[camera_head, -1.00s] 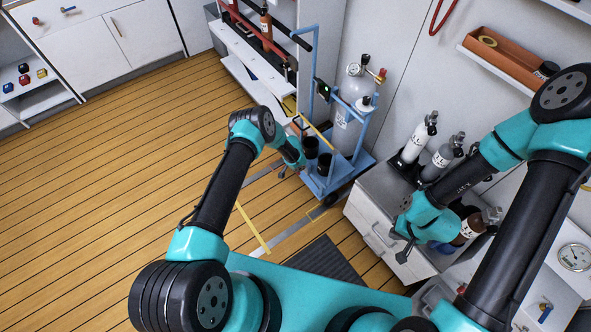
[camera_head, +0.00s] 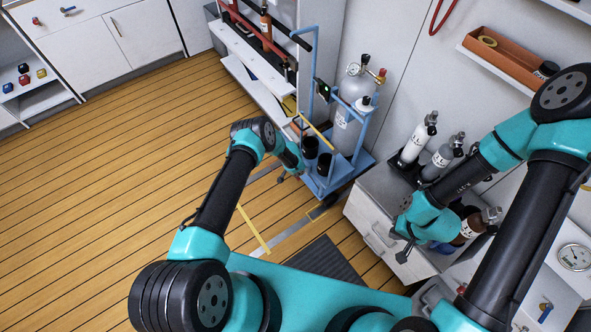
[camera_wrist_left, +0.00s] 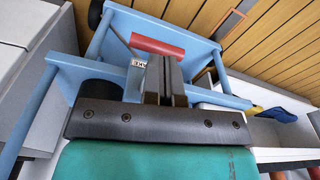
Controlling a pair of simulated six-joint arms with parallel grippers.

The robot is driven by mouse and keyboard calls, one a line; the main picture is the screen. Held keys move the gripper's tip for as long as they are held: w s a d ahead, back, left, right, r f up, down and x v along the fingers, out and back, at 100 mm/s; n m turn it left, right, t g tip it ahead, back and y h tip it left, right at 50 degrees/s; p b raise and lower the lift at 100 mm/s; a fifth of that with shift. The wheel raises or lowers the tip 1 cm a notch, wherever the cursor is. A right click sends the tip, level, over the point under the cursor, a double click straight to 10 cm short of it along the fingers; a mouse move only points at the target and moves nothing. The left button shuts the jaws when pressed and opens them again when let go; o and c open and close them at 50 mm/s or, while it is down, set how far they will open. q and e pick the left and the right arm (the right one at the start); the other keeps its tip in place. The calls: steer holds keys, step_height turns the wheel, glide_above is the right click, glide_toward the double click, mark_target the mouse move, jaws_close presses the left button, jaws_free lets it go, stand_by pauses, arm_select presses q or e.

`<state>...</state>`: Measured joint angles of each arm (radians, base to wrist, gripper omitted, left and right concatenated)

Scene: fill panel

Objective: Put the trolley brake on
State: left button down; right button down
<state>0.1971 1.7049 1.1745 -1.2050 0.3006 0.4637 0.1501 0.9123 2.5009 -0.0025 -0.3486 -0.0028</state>
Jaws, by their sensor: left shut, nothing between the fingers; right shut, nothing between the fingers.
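The blue trolley (camera_head: 347,180) stands beside the cabinet and carries a grey gas cylinder (camera_head: 346,130). In the left wrist view, a red bar (camera_wrist_left: 157,48), which looks like the brake lever, lies across the blue trolley frame (camera_wrist_left: 205,100) with a small white label (camera_wrist_left: 139,61) beside it. My left gripper (camera_wrist_left: 166,75) is shut and empty, its fingertips close to the red bar; I cannot tell whether they touch. In the head view my left gripper (camera_head: 282,178) is at the trolley's near left side. My right gripper (camera_head: 402,250) is shut and empty in front of the cabinet.
Small cylinders (camera_head: 417,140) stand on the low white cabinet (camera_head: 375,222) at the right. A white shelf unit (camera_head: 250,75) stands behind the trolley. A dark mat (camera_head: 325,262) lies in front of my base. The wooden floor (camera_head: 110,170) at the left is clear.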

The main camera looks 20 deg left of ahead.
arm_select(q)
steer(key=shift+s+a+r, duration=0.2)
steer(key=shift+s+a, duration=0.05)
steer(key=shift+s, duration=0.25)
steer(key=shift+s+a+r, duration=0.15)
steer(key=shift+s+a, duration=0.05)
steer(key=shift+s, duration=0.25)
steer(key=shift+r, duration=0.1)
step_height(320, 180, up, 17)
steer(key=s, duration=0.1)
steer(key=shift+s+a, duration=0.25)
steer(key=shift+a, duration=0.15)
steer(key=shift+r, duration=0.1)
steer(key=s+r+n+h, duration=0.1)
steer(key=s+r, duration=0.3)
steer(key=s, duration=0.5)
steer(key=s+r+n+h, duration=0.1)
steer(key=s+r+n, duration=0.3)
steer(key=s, duration=0.6)
steer(key=s+a+r+n+h, duration=0.1)
steer(key=s+r+n, duration=0.1)
steer(key=s+r, duration=0.4)
steer(key=s, duration=0.3)
steer(key=shift+s, duration=0.35)
